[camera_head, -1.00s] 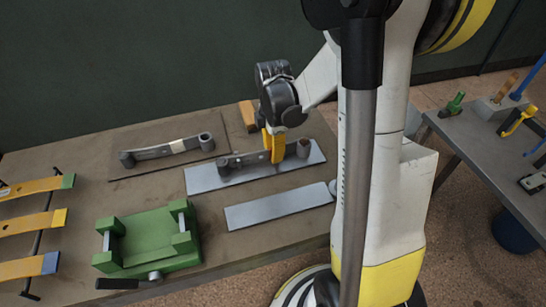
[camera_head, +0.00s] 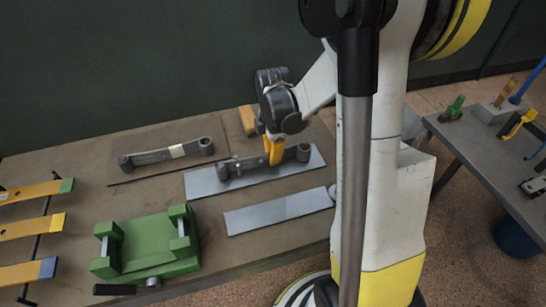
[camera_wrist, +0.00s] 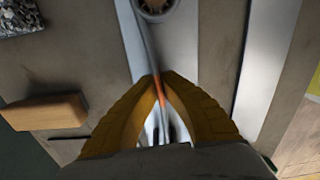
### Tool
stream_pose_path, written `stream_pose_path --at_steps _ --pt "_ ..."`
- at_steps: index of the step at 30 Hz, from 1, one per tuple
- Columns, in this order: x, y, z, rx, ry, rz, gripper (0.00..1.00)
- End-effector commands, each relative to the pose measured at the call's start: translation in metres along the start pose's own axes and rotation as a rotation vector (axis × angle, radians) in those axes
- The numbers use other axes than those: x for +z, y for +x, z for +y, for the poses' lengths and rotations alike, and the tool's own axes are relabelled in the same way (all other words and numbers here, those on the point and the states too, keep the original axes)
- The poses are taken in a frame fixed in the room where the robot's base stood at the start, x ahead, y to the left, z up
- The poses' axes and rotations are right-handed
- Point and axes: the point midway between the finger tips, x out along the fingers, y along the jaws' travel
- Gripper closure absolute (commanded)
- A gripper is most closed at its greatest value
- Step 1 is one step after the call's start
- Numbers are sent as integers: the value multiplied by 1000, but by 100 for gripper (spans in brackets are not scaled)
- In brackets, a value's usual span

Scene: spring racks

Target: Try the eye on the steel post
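A dark grey leaf spring (camera_head: 244,165) with a rolled eye (camera_head: 303,153) at each end lies over a pale steel plate (camera_head: 205,184). I cannot tell whether it touches the plate. My gripper (camera_head: 275,160) has its yellow fingers closed around the spring, right of its middle. In the wrist view my gripper (camera_wrist: 160,82) pinches the thin spring bar (camera_wrist: 142,40), and one eye (camera_wrist: 157,7) is cut by the top edge. A green fixture (camera_head: 146,243) at the front has pale metal pins at its sides. I cannot tell which part is the steel post.
A second grey spring (camera_head: 160,155) with a pale band lies on a dark mat behind left. A wooden block (camera_head: 247,120) stands behind the gripper. A bare steel plate (camera_head: 275,212) lies in front. Yellow bars (camera_head: 30,228) lie at left. Another table (camera_head: 478,140) with tools stands right.

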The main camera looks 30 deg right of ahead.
Motion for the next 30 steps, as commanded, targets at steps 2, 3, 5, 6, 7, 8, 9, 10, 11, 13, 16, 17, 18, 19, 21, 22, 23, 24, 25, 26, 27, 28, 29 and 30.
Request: stream_pose_path --at_steps 2,3,5,6,7,8,9,10,11,13,16,17,18,19,21,22,23,24,25,26,27,28,29,30 --pt "0 -14 0 0 0 0 100" --pt "0 -22 0 0 0 0 100" --pt "0 -34 0 0 0 0 100" --pt "0 -42 0 0 0 0 100" --pt "0 -48 0 0 0 0 100" --pt "0 -54 0 0 0 0 100" --pt "0 -61 0 0 0 0 100" --pt "0 -66 0 0 0 0 100" --pt "0 -71 0 0 0 0 100" --pt "0 -80 0 0 0 0 100" --pt "0 -91 0 0 0 0 100" --pt "0 -94 0 0 0 0 100" --pt "0 -97 0 0 0 0 100" --pt "0 -99 0 0 0 0 100" --pt "0 -103 0 0 0 0 100" --pt "0 -105 0 0 0 0 100" --pt "0 -107 0 0 0 0 100" --pt "0 -109 0 0 0 0 100" --pt "0 -111 0 0 0 0 100" --pt "0 -113 0 0 0 0 100" --pt "0 -115 0 0 0 0 100" --pt "0 -116 0 0 0 0 100" --pt "0 -118 0 0 0 0 100" --pt "0 -120 0 0 0 0 100"
